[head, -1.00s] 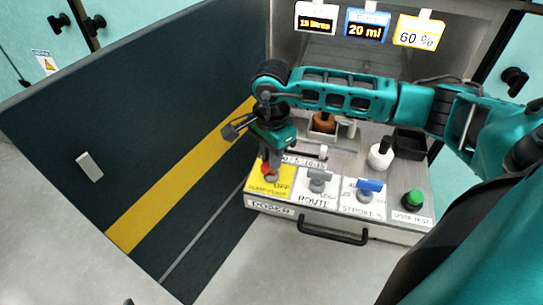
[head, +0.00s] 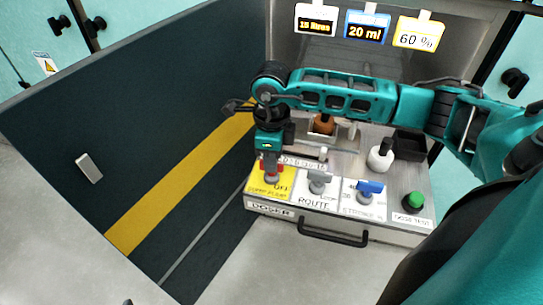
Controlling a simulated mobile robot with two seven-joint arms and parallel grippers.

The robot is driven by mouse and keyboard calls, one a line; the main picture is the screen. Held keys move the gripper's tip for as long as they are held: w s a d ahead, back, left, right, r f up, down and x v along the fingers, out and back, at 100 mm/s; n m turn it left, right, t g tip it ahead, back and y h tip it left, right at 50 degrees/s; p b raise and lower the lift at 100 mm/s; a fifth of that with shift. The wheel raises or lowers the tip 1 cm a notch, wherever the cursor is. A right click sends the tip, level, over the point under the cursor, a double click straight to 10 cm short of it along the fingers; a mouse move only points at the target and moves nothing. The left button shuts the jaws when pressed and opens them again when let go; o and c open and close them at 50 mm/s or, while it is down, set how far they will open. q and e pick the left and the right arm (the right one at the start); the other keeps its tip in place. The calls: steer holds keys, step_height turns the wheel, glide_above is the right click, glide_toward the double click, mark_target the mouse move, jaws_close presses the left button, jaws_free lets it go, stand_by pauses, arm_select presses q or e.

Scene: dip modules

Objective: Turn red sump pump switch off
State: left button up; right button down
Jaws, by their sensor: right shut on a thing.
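The red sump pump switch (head: 261,171) stands on the yellow label plate (head: 285,189) at the left end of the doser panel. The plate reads OFF, with smaller text below it. My right gripper (head: 270,174) points down over the plate and is shut on the red switch. The gripper hides most of the switch, so its exact angle is hard to tell. My left gripper is not in view.
Beside the yellow plate are the grey route switch (head: 320,181), the blue stroke switch (head: 369,187) and a green button (head: 415,200). A dark door panel (head: 100,130) stands close on the left. A black handle (head: 333,234) runs along the front.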

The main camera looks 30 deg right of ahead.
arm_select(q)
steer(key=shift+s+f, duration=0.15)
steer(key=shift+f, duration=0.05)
arm_select(e)
steer(key=shift+m, duration=0.6)
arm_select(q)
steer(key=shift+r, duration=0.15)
arm_select(e)
steer(key=c, duration=1.1)
jaws_free()
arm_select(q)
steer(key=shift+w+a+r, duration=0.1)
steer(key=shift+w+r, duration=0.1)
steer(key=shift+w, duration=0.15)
arm_select(e)
steer(key=shift+r, duration=0.1)
arm_select(q)
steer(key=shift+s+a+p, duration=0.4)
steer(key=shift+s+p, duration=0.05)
steer(key=shift+p, duration=0.45)
arm_select(e)
step_height(320, 180, up, 13)
steer(key=shift+f, duration=0.1)
